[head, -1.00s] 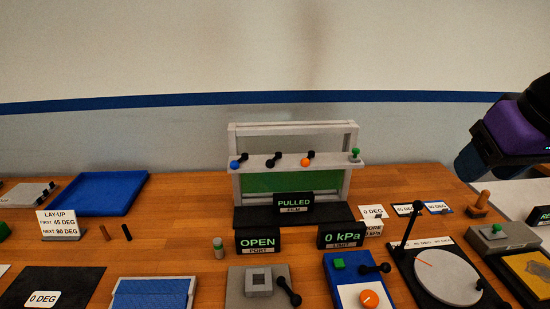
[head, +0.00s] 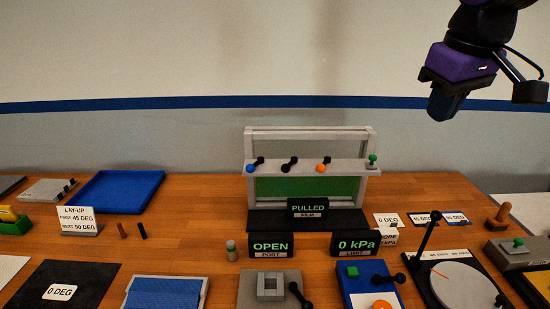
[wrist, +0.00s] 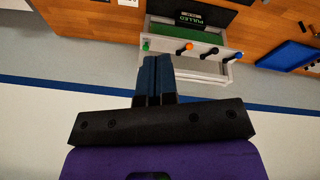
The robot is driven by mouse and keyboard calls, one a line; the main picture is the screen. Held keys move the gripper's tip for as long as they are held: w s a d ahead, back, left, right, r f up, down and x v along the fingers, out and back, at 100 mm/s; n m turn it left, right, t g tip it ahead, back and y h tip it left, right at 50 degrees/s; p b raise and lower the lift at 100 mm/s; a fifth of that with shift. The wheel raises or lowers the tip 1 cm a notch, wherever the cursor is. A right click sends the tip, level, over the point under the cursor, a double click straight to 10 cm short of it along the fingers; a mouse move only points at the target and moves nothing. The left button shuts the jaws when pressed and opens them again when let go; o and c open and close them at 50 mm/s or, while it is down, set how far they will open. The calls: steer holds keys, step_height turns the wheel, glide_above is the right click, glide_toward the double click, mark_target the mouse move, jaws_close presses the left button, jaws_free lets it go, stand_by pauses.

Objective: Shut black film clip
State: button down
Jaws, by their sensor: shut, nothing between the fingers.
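In the wrist view the black clip (wrist: 211,51) is small, right of my fingers. My gripper (head: 437,117) is shut and empty, high up to the right of the frame, in front of the wall and apart from the clip. In the wrist view its blue fingers (wrist: 156,60) lie together, pointing at the frame.
A blue clip (head: 252,167) and an orange clip (head: 322,166) flank it; a green knob (head: 373,159) is at the rail's right end. A "PULLED FILM" sign (head: 307,208) stands in front below. A black upright post (head: 427,235) is at right. Space above the rail is clear.

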steer(key=w+a+n+g, duration=0.1)
steer(key=w+a+n, duration=0.2)
steer(key=w+a, duration=0.5)
steer(key=n+g+h, duration=0.2)
steer(key=n+g, duration=0.1)
steer(key=n, duration=0.2)
glide_above(288, 165)
steer(key=s+d, duration=0.1)
steer(key=s, duration=0.1)
steer(key=a+x, duration=0.1)
steer(key=x, duration=0.6)
steer(key=w+a+f+n+h, duration=0.1)
steer(key=w+a+f+n, duration=0.1)
steer(key=w+a+f, duration=0.2)
steer(key=a+f, duration=0.3)
steer(key=a, duration=0.1)
steer(key=shift+w, duration=0.25)
steer(key=shift+d, duration=0.1)
steer(key=x, duration=1)
steer(key=shift+s, duration=0.15)
